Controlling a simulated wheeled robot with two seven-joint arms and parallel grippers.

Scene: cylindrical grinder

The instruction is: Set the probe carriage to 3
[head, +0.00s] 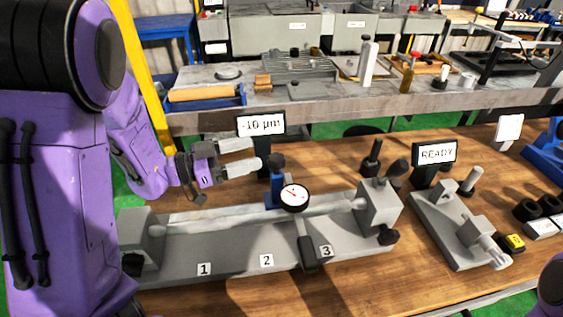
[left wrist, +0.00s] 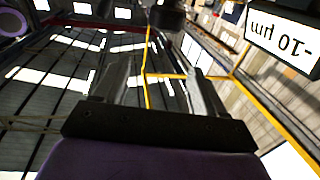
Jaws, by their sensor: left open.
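The probe carriage is a dial gauge (head: 294,196) beside a blue post (head: 276,188), with a black handle (head: 308,254) at the front of the grey bench fixture (head: 225,248). The handle hangs between the label 2 (head: 266,261) and the label 3 (head: 326,251), closer to 3. The label 1 (head: 204,269) is further left. My left gripper (head: 252,155) is open and empty, above the fixture, up and left of the dial, apart from it. Its two fingers also show spread in the left wrist view (left wrist: 160,85). My right gripper is out of the picture.
A display reading -10 µm (head: 261,125) stands behind the fixture, close to my left fingers; the left wrist view shows it too (left wrist: 285,37). A READY display (head: 435,153) and a second grey fixture (head: 450,229) stand right. A cluttered grey bench (head: 330,105) runs behind.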

